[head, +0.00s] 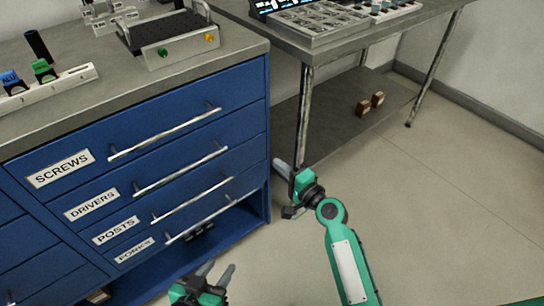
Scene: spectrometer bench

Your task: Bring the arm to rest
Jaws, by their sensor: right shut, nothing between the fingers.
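My right arm (347,262) reaches up from the bottom edge in the head view. Its gripper (280,165) is shut and empty, just right of the blue drawer cabinet's front right corner. The rest of my left arm is out of view.
The blue cabinet (249,100) has closed labelled drawers with bar handles and an open bottom bay. A second bench (292,42) carries trays, with two brown blocks (370,103) on its lower shelf. The floor (455,190) at right is clear.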

